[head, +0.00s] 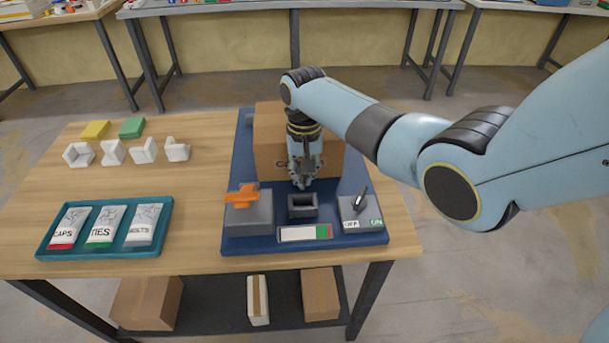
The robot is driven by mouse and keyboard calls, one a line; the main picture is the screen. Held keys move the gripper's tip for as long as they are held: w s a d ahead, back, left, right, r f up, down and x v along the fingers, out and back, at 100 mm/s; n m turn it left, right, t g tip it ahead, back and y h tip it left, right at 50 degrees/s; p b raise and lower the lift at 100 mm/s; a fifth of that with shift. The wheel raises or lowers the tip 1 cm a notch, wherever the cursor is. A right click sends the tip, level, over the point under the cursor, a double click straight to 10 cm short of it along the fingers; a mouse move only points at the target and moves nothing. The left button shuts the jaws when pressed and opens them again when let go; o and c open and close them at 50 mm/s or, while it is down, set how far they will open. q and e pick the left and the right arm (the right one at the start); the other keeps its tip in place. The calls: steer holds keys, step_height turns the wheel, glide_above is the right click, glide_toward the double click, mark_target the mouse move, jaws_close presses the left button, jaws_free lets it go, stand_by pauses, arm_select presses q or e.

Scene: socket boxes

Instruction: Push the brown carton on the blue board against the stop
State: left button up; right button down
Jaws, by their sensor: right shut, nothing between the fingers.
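The brown carton (268,152) stands upright at the back of the blue board (241,165) on the wooden table. My right gripper (302,182) points down in front of the carton's near face and covers part of its print. Its fingers are shut and empty. I cannot tell whether they touch the carton. My arm also hides part of the carton's top and right side. I cannot make out the stop; it may be hidden behind the carton or my arm. My left gripper is not in view.
On the board's front stand a grey box with an orange handle (241,196), a dark open socket (303,206), a switch box (360,210) and a coloured strip (304,233). A teal tray (50,254) and several white pieces (112,152) lie left.

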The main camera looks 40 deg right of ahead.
steer(key=w+d+b, duration=0.2)
steer(key=w, duration=0.1)
steer(key=w+d+b, duration=0.1)
steer(key=w, duration=0.1)
steer(key=shift+f, duration=0.15)
steer(key=shift+w, duration=0.1)
steer(key=shift+r, duration=0.2)
steer(key=shift+r, duration=0.1)
